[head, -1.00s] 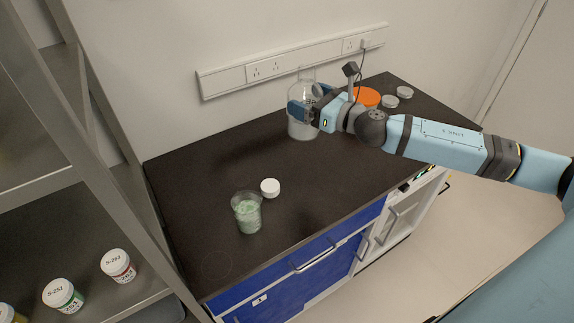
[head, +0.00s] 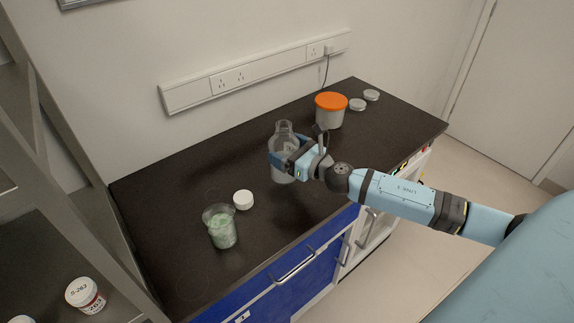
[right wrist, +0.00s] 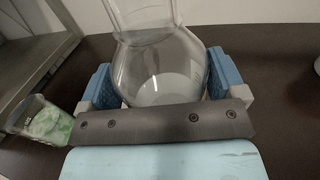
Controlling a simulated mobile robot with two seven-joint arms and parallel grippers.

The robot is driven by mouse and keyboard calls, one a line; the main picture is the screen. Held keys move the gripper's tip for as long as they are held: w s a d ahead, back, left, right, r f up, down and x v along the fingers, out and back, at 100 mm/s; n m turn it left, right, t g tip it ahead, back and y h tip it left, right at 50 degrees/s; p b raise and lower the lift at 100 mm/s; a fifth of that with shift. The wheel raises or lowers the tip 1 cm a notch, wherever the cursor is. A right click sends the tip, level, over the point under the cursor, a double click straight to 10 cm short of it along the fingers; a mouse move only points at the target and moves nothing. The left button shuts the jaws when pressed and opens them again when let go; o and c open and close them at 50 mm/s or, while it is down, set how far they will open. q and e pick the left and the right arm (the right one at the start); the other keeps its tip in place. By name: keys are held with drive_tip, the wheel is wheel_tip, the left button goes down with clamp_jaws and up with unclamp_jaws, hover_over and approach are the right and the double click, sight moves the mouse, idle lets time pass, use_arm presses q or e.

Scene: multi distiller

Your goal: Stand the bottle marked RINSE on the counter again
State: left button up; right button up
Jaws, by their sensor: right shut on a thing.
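A clear glass bottle (head: 284,136) with a narrow neck and whitish contents is upright at the middle of the dark counter (head: 160,220). No RINSE marking is readable on it. My right gripper (head: 284,160) is shut around its body from the front right. In the right wrist view the bottle (right wrist: 158,68) stands between the two blue fingers (right wrist: 160,88). Whether its base touches the counter is hard to tell, since the gripper partly hides it. My left gripper is not in view.
A beaker of green-white granules (head: 221,228) and a white cap (head: 243,199) are left of the bottle. A shelf with labelled jars (head: 85,295) is at the left.

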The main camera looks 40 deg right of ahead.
drive_tip(key=shift+f, duration=0.5)
wheel_tip(320, 180, down, 2)
drive_tip(key=shift+f+b, duration=0.25)
drive_tip(key=shift+b, duration=0.5)
drive_tip(key=shift+f, duration=0.3)
drive_tip(key=shift+r, duration=0.1)
drive_tip(key=o, duration=1.1)
drive_tip(key=shift+f, duration=0.25)
drive_tip(key=shift+o, duration=0.2)
